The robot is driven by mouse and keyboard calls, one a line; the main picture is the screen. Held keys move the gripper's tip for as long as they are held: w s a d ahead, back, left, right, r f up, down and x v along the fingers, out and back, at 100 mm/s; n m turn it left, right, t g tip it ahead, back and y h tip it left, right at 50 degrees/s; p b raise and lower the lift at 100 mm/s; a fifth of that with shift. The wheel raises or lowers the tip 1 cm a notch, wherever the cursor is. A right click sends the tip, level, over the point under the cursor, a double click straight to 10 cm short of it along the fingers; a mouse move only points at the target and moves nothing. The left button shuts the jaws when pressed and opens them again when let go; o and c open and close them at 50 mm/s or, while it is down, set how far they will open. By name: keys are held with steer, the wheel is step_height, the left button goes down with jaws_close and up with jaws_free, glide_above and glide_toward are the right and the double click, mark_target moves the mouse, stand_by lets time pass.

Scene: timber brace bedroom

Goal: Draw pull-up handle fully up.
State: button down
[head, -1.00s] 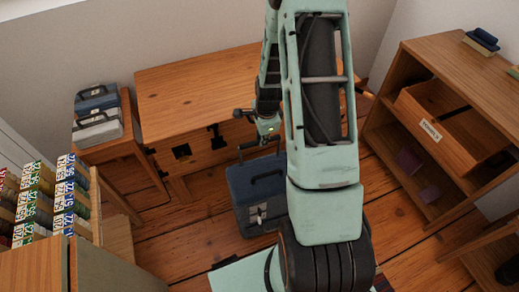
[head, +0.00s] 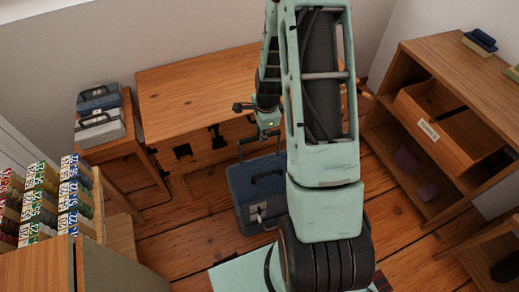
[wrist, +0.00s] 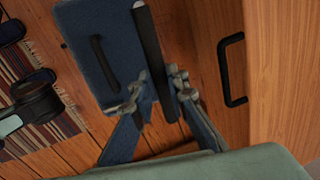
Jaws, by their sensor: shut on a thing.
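A blue case (head: 258,207) stands upright on the wooden floor in front of the wooden desk. Its dark pull-up handle (head: 241,149) stands out above the case top; part of it is hidden behind my arm. The wrist view shows the handle's long dark bar (wrist: 148,42) over the blue case top (wrist: 84,38), where a smaller black carry handle (wrist: 103,62) also shows. My gripper (wrist: 157,98) is shut on the bar, one finger on each side. In the head view my gripper (head: 268,127) is above the case, partly hidden by my arm.
The wooden desk (head: 190,88) is close behind the case; a black pull (wrist: 232,70) on a wooden face is near my gripper. A shelf (head: 450,65) with a tilted bin stands right. A striped rug (wrist: 50,95) lies on the floor.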

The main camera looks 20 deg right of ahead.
steer(key=shift+r+p, duration=2.6)
steer(key=shift+r, duration=1.4)
steer(key=c, duration=1.9)
jaws_free()
steer(key=r, duration=0.4)
steer(key=s+r, duration=0.1)
steer(key=r, duration=0.2)
steer(key=s+r, duration=0.1)
steer(key=r, duration=0.3)
steer(key=shift+s+r, duration=0.15)
steer(key=shift+r, duration=0.2)
